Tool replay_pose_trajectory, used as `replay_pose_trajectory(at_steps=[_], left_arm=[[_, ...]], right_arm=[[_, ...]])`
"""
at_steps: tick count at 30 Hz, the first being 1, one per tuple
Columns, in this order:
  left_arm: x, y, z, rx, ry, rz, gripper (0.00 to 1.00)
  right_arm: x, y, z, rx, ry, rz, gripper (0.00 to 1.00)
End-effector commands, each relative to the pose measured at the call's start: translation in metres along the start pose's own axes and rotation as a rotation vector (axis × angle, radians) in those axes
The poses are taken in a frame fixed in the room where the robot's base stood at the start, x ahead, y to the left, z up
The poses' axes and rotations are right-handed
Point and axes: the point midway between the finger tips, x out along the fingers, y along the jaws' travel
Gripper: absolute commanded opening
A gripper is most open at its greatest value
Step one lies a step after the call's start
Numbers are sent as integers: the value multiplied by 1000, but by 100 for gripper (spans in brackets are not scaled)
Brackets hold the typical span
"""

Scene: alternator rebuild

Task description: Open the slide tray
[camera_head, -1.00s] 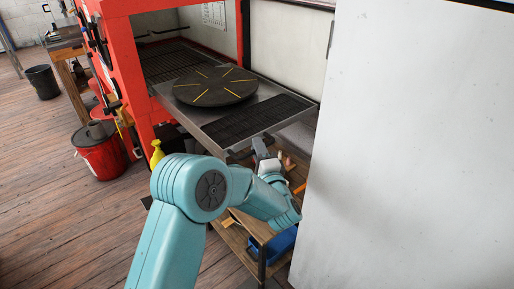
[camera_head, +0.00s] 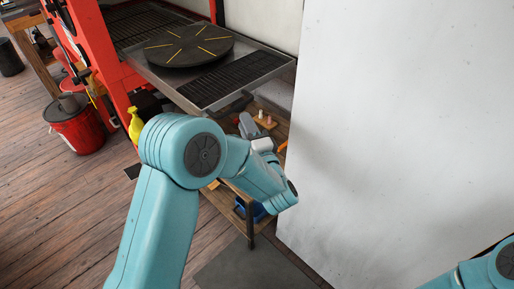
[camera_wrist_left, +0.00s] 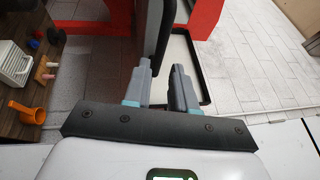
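The slide tray (camera_head: 170,93) is a grey metal tray with a dark grate and a round black turntable (camera_head: 188,46) with yellow marks. It sits at the red frame, at the top of the head view. A dark handle-like bar (camera_head: 236,103) shows at its front edge. My left gripper (camera_head: 247,125) is just below and right of that edge. In the left wrist view the gripper (camera_wrist_left: 161,85) has its fingertips apart. A dark bar (camera_wrist_left: 157,30) ends close to the left finger; I cannot tell if they touch. My right gripper is out of view.
A wooden shelf (camera_head: 213,199) with small items stands below the tray. A large white panel (camera_head: 390,110) closes off the right side. A red bucket (camera_head: 78,128) and yellow spray bottle (camera_head: 136,125) stand left.

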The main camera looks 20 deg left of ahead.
Motion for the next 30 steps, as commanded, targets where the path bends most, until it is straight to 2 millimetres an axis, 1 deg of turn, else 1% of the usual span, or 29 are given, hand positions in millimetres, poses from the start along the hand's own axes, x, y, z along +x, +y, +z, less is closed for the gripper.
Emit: replay_pose_trajectory(at_steps=[1, 3, 6, 9, 12, 17, 30], left_arm=[[-15, 1, -1, 2, 7, -1, 25], [-33, 1, -2, 2, 7, 0, 25], [-56, 1, -1, 1, 6, 0, 25], [-73, 0, -1, 1, 4, -1, 25], [-84, 0, 0, 0, 2, -1, 25], [-90, 0, 0, 0, -1, -1, 25], [-89, 0, 1, 0, -2, 0, 25]], right_arm=[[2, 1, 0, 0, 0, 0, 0], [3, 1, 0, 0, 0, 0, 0], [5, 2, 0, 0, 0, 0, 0], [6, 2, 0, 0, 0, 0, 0], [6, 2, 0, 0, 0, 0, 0], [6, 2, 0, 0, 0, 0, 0], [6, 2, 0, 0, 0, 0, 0]])
